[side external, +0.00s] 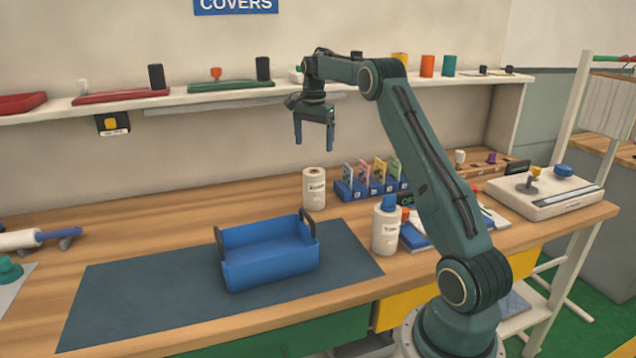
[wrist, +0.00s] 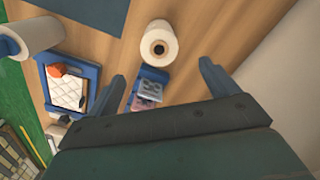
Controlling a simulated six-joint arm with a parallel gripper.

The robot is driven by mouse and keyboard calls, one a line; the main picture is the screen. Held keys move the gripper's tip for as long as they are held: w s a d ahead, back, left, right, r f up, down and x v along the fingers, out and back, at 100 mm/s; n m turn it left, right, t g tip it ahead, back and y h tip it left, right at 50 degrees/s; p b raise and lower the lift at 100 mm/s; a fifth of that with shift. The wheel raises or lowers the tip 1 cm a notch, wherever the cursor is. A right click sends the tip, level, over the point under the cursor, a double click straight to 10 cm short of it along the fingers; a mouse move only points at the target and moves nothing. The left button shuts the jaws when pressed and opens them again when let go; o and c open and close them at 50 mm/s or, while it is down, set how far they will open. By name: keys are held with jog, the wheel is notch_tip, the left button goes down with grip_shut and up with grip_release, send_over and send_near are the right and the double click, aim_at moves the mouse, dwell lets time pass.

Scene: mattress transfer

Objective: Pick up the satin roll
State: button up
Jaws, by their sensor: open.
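A white roll (side external: 314,188) with a dark label stands upright on the table behind the blue basket; its lettering is too small to read with certainty, but it may be the satin roll. The wrist view shows this roll's round end and core hole (wrist: 160,45) from above, ahead of the fingertips. A second white roll (side external: 385,232) with a blue top stands upright nearer the front and also shows in the wrist view (wrist: 35,38). My gripper (side external: 314,147) is open and empty, pointing down above the first roll and clear of it. Both fingers show in the wrist view (wrist: 165,80).
The blue basket (side external: 270,262) with two dark handles stands on a dark mat (side external: 140,300). A blue card holder (side external: 370,188) is close right of the first roll. A shelf (side external: 220,95) runs along the wall behind my gripper.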

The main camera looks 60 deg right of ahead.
aim_at(314, 179)
jog(key=shift+f, duration=4.2)
jog(key=shift+f, duration=2.6)
jog(key=shift+r, duration=0.1)
jog(key=c, duration=1.3)
jog(key=shift+r, duration=0.15)
notch_tip(314, 179, up, 20)
jog(key=shift+f, duration=0.15)
